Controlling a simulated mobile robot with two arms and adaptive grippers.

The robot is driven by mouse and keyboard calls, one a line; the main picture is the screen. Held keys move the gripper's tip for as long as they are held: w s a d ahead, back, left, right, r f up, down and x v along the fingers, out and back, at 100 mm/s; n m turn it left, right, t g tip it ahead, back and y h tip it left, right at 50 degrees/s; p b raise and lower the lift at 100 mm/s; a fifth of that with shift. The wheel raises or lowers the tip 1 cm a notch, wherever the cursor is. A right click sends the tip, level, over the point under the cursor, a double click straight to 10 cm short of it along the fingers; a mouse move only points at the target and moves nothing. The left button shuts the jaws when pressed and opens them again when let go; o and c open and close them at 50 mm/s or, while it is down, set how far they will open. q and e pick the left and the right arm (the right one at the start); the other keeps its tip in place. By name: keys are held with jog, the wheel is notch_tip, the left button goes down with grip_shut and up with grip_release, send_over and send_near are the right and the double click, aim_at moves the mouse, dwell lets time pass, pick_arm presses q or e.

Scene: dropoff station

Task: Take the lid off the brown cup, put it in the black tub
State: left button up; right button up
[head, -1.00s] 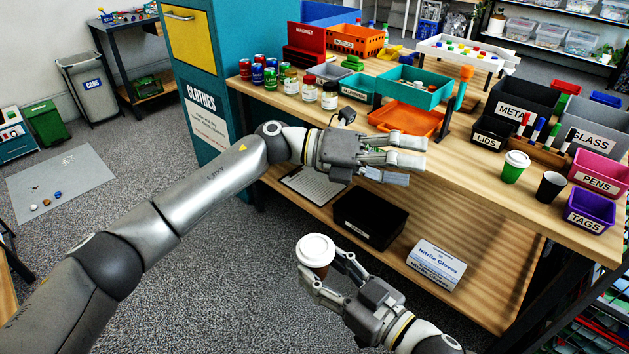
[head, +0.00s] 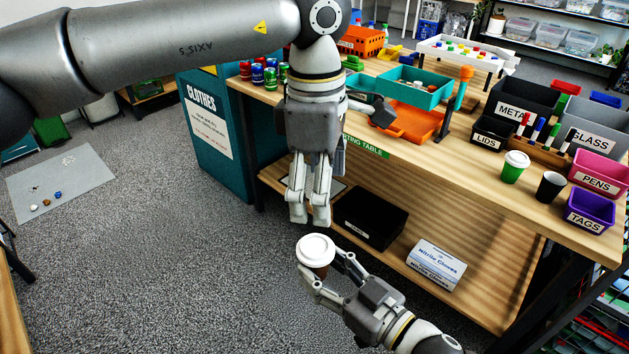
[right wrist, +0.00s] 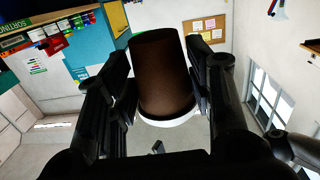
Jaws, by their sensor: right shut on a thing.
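The brown cup (head: 317,268) has a white lid (head: 316,248) on top. My right gripper (head: 326,277) is shut on the cup's side and holds it upright in front of the table. The right wrist view shows the brown cup (right wrist: 163,75) between the fingers, with the white lid's rim (right wrist: 168,121) below it in that picture. My left gripper (head: 309,215) points straight down just above the lid, apparently apart from it; its finger gap is unclear. A small black tub marked LIDS (head: 488,141) stands on the table at the right.
A green cup with a white lid (head: 515,166) and a dark cup (head: 550,186) stand right of the tub. METAL (head: 513,108), GLASS (head: 590,141), PENS (head: 598,184) and TAGS (head: 586,219) bins crowd the right end. A black box (head: 369,219) and a glove box (head: 436,264) sit on the lower shelf.

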aim_at(315, 244)
pick_arm(q)
jog(key=f, duration=1.1)
jog(key=shift+w+a+f, duration=0.1)
jog(key=shift+a+f, duration=0.25)
jog(key=shift+f, duration=0.05)
jog(key=c, duration=1.3)
jog(key=shift+r, duration=0.1)
jog(key=shift+r, duration=0.15)
jog(key=shift+r, duration=1)
